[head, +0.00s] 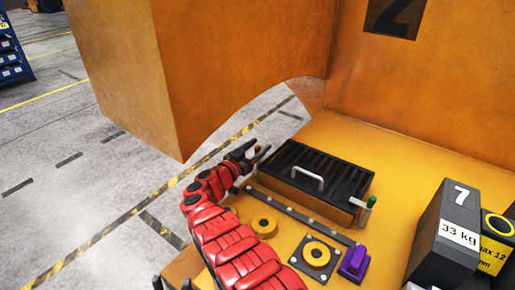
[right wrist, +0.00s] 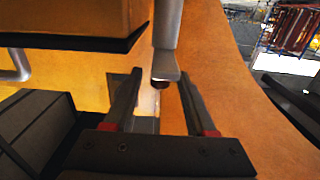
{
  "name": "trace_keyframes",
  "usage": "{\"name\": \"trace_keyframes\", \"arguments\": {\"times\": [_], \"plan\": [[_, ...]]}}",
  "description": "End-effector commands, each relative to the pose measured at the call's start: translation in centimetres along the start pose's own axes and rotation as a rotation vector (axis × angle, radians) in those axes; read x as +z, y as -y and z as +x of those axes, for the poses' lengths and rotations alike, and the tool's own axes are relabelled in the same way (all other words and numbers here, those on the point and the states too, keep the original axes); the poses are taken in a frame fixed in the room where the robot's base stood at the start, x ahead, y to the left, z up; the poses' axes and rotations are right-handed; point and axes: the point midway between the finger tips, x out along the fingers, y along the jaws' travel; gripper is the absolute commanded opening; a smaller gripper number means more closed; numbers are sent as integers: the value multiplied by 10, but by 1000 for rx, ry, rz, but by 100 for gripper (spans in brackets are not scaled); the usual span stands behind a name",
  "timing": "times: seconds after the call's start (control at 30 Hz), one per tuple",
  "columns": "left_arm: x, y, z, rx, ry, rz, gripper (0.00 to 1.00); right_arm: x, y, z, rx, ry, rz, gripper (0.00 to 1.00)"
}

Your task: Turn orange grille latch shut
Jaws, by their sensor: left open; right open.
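The black ribbed grille (head: 318,173) with a pale handle lies on the orange casting. A green-tipped latch (head: 371,202) stands at its right end; another green tip (head: 264,151) shows at its left end beside my right gripper (head: 250,152). In the right wrist view a grey lever (right wrist: 167,45) with a dark brown tip reaches down between the open fingers of my right gripper (right wrist: 157,100); I cannot tell whether they touch it. I cannot make out an orange latch.
A purple block (head: 354,262), a ring on a dark plate (head: 316,256) and a yellow ring (head: 264,226) sit in front of the grille. A dark 33 kg weight (head: 445,235) stands at right. A large orange block (head: 220,70) rises behind the right gripper.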

Motion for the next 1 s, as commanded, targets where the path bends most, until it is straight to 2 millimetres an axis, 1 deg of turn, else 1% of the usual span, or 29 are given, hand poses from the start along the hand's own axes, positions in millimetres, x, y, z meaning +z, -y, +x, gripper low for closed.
{"name": "trace_keyframes", "arguments": {"times": [0.07, 0.1, 0.37, 0.77, 1.0], "plan": [[0, 0, 0, 0, 0, 0, 56, 0, 0, 0, 0, 0, 0, 54], [0, 0, 0, 0, 0, 0, 56, 0, 0, 0, 0, 0, 0, 47], [0, 0, 0, 0, 0, 0, 56, 0, 0, 0, 0, 0, 0, 0], [-1, 0, 4, 0, 0, 0, 56, -2, 0, 0, -5, 0, 0, 0], [-3, 1, 18, 0, 0, 0, 56, -2, -1, 0, -39, 4, -5, 0]]}}
